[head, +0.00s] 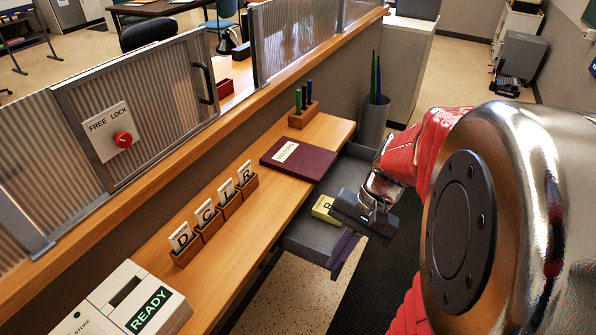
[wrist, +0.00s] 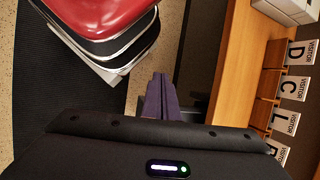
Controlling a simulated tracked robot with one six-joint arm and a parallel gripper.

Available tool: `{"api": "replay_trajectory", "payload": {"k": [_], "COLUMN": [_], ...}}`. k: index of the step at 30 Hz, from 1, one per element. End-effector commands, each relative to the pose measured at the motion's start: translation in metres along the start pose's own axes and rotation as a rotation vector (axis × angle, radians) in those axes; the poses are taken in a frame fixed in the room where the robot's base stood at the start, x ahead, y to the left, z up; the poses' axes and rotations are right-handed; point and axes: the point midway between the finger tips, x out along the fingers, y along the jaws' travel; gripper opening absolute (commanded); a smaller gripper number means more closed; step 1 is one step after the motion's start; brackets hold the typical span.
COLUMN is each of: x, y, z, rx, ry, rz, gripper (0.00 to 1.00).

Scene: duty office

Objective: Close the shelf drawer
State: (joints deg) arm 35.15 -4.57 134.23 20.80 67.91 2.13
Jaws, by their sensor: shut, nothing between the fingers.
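The shelf drawer (head: 302,240) is a dark grey tray standing open under the wooden shelf (head: 228,232) in the head view. A yellow block marked with a letter (head: 324,208) lies in it. My gripper (head: 344,250) is at the drawer's outer right side, its purple fingers pointing down and shut with nothing between them. The wrist view shows the same fingers (wrist: 158,98) together. My gripper and wrist hide part of the drawer's outer edge. I cannot tell whether the fingers touch it.
A maroon folder (head: 298,160), a pen block (head: 303,115) and lettered visitor cards (head: 207,216) sit on the shelf. A dark bin with long pens (head: 374,122) stands beyond the drawer. A partition (head: 225,122) runs behind the shelf. A dark mat (head: 372,280) covers the floor at right.

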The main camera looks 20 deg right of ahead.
Motion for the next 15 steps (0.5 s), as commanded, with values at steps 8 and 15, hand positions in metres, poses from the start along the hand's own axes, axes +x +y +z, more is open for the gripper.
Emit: {"api": "replay_trajectory", "payload": {"k": [8,15], "x": [0.014,0.024], "y": [0.030,0.057], "z": [-0.026,-0.046], "rx": [0.261,0.467], "ry": [-0.175,-0.313], "rz": [-0.153,-0.315], "gripper": [0.00,0.00]}}
